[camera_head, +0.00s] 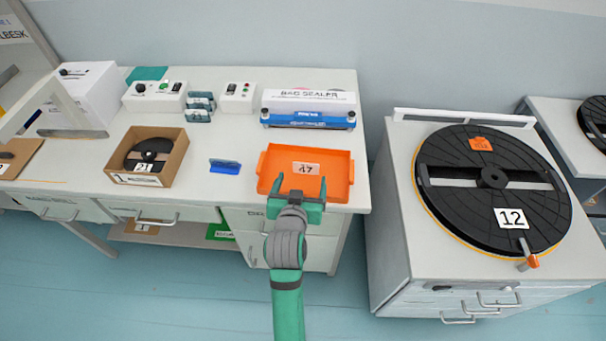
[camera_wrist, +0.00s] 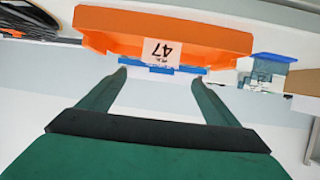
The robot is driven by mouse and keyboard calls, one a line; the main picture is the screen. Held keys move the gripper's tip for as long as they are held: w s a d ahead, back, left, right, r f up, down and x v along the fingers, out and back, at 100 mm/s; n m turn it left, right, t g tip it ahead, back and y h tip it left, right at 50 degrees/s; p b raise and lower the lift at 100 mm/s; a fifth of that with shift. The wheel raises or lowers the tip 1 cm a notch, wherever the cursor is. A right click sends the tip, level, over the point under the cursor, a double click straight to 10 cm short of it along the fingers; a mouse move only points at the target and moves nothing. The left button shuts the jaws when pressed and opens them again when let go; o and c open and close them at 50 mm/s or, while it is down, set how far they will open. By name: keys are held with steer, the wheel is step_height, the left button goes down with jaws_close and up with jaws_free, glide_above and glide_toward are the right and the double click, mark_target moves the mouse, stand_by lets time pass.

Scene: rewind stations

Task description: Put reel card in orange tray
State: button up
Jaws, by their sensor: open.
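The reel card (camera_head: 305,168), a small pale card marked 47, is within the outline of the orange tray (camera_head: 341,177) on the bench. In the wrist view the card (camera_wrist: 161,52) shows against the orange tray (camera_wrist: 215,38), just beyond the fingertips. I cannot tell whether it lies flat or leans on the tray's wall. My gripper (camera_head: 301,180) is open over the tray's front part, apart from the card. In the wrist view my gripper (camera_wrist: 159,76) has nothing between its two fingers.
A white-and-blue bag sealer (camera_head: 308,108) stands behind the tray. A blue holder (camera_head: 225,167) and an open cardboard box (camera_head: 174,180) with a reel marked 21 are left. A large black reel (camera_head: 458,190) marked 12 sits on the right cabinet.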

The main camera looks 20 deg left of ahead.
steer(key=s+d+f, duration=0.5)
steer(key=s, duration=0.3)
steer(key=s+d+f, duration=0.4)
steer(key=s+d, duration=0.1)
steer(key=s, duration=0.3)
steer(key=s+d+r+m+t+h, duration=0.1)
steer(key=s+d, duration=0.2)
steer(key=s, duration=0.7)
steer(key=s+d+r+m+t+h, duration=0.1)
steer(key=s+d, duration=0.3)
steer(key=s, duration=0.6)
steer(key=shift+d+r+h, duration=0.25)
steer(key=shift+r+h, duration=0.15)
steer(key=shift+r, duration=0.35)
steer(key=shift+w, duration=0.15)
